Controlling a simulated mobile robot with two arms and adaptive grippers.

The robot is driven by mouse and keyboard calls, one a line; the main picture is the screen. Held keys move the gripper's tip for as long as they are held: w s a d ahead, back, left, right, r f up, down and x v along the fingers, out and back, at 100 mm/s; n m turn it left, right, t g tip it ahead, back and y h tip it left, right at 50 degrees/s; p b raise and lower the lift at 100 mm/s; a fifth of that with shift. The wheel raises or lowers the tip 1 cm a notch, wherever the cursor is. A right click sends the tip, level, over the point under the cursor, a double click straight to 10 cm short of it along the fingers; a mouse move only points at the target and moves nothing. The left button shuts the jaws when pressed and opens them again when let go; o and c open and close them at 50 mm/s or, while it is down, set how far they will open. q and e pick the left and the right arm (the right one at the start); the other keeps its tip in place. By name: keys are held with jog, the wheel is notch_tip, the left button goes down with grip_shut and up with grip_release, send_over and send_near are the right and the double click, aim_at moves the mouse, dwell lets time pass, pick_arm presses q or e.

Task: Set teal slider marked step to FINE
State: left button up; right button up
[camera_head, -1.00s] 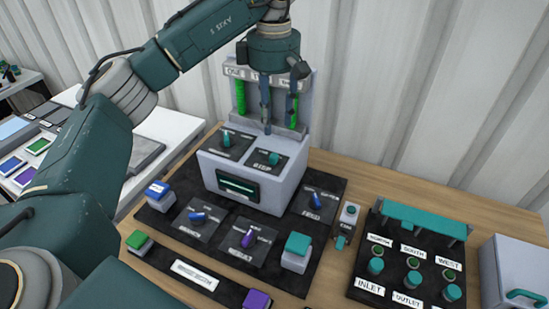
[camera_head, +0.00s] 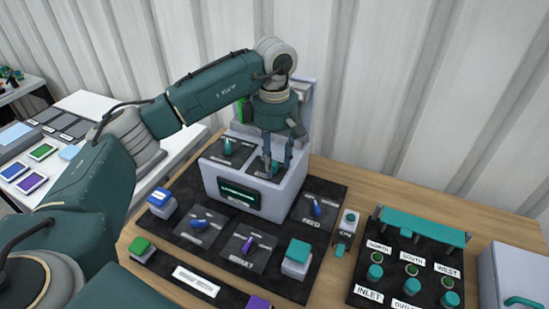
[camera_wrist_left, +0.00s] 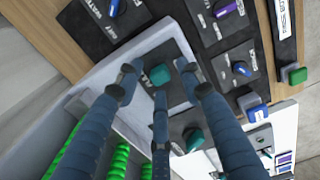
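My left gripper (camera_head: 277,160) is over the right part of the grey box's top. It is open, with its fingers spread around a teal control (camera_wrist_left: 160,74). In the left wrist view this control sits between and beyond the fingertips on a dark plate; I cannot tell whether they touch it. Its label is partly legible at most. A second teal control (camera_head: 228,147) stands on the left plate of the box top, clear of the fingers. A teal piece (camera_head: 340,249) also shows on a small unit right of the black mat. I cannot read STEP or FINE clearly. My right gripper is out of view.
The grey box (camera_head: 284,198) stands on a black mat with blue and purple knobs, a blue button (camera_head: 160,196), a green button (camera_head: 140,245) and a teal button (camera_head: 298,250). A valve board with a teal bar (camera_head: 422,226) is at the right. A corrugated wall is behind.

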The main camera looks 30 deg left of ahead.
pick_arm(q)
jog(key=shift+c, duration=0.3)
grip_shut()
jog(key=shift+a, duration=0.1)
jog(key=a+b, duration=0.1)
jog(key=a, duration=0.3)
jog(key=shift+s+a, duration=0.15)
jog(key=shift+r, duration=0.1)
jog(key=shift+c, duration=0.4)
grip_release()
jog(key=shift+o, duration=0.7)
jog(key=shift+a, duration=0.1)
